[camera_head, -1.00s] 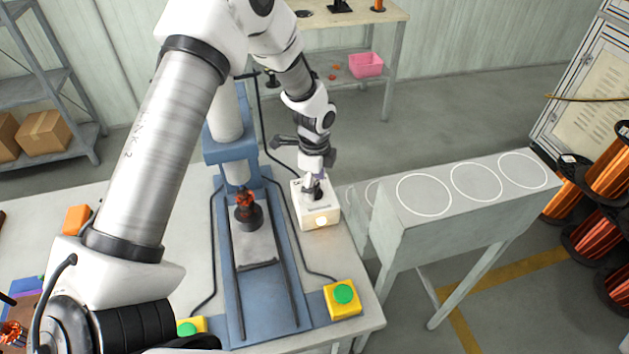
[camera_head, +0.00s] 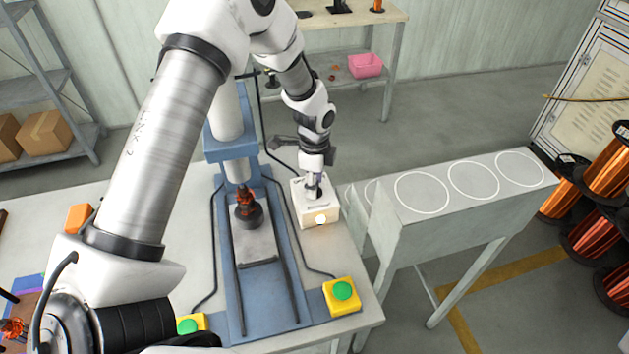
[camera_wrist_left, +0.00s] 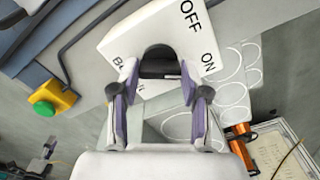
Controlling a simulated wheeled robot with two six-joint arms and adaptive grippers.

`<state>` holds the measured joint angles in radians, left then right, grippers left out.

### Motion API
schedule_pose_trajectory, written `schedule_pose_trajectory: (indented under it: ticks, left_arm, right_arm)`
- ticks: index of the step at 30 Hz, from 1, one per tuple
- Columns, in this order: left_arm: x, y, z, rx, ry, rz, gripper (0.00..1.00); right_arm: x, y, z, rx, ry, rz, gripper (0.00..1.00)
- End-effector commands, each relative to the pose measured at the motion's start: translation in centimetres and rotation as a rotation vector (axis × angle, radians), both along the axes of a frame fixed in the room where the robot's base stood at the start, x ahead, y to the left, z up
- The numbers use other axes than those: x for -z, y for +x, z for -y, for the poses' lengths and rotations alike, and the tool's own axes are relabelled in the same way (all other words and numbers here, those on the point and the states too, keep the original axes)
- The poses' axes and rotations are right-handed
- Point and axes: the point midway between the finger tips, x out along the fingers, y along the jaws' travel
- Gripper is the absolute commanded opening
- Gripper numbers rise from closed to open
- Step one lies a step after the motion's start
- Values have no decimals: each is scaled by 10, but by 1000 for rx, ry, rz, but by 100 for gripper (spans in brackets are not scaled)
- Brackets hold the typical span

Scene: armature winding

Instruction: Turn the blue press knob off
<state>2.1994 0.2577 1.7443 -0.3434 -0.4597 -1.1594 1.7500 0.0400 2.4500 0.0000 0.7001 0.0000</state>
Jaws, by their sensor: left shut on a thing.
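The blue press (camera_head: 232,150) stands on the table with a dark part and copper winding (camera_head: 246,208) under its ram. Beside it on the right is a white control box (camera_head: 318,213) with a small lit lamp on its front. My left gripper (camera_head: 314,191) points down onto the box top. In the left wrist view the box (camera_wrist_left: 140,38) shows the words OFF and ON, and my left gripper (camera_wrist_left: 163,85) is shut on the black knob (camera_wrist_left: 158,62), its fingers on either side. The knob's pointer is mostly hidden. My right gripper is not in view.
A yellow box with a green button (camera_head: 342,294) sits at the table's front right, another (camera_head: 190,325) at the front left. A grey stand with white circles (camera_head: 440,195) is right of the table. Cables run beside the press.

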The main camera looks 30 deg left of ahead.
Motion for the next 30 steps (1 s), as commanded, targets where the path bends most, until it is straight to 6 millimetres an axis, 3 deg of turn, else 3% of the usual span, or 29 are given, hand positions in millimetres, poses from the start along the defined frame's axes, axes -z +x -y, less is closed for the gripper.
schedule_pose_trajectory:
  ticks: [8, 30]
  left_arm:
    - [2, -4, 0, -173, 0, -11, 11]
    - [2, -6, 1, -862, 2, -13, 11]
  right_arm:
    - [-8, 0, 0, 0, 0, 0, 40]
    - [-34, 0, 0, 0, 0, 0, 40]
